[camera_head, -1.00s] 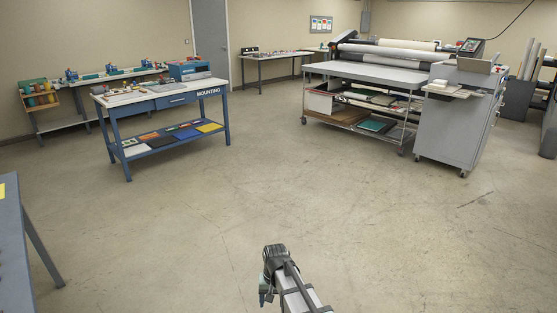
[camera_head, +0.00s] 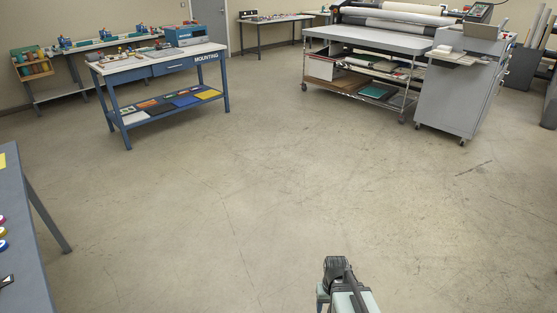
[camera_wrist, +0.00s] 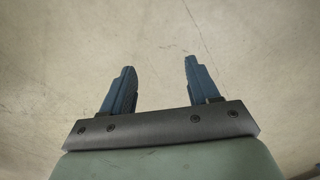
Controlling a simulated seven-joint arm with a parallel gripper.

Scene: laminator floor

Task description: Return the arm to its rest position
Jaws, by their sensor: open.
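My gripper (camera_wrist: 158,80) shows in the wrist view with its two blue fingers spread apart. Nothing is between them, and only bare floor lies beyond. In the head view, part of my arm (camera_head: 343,285) shows at the bottom, right of centre, over open floor. The fingers cannot be made out there.
A blue mounting table (camera_head: 165,65) stands at the back left. A grey table (camera_head: 22,240) reaches in at the left edge. The laminator (camera_head: 385,25) and a grey cabinet (camera_head: 455,95) stand at the back right. The floor (camera_head: 240,200) between them is clear.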

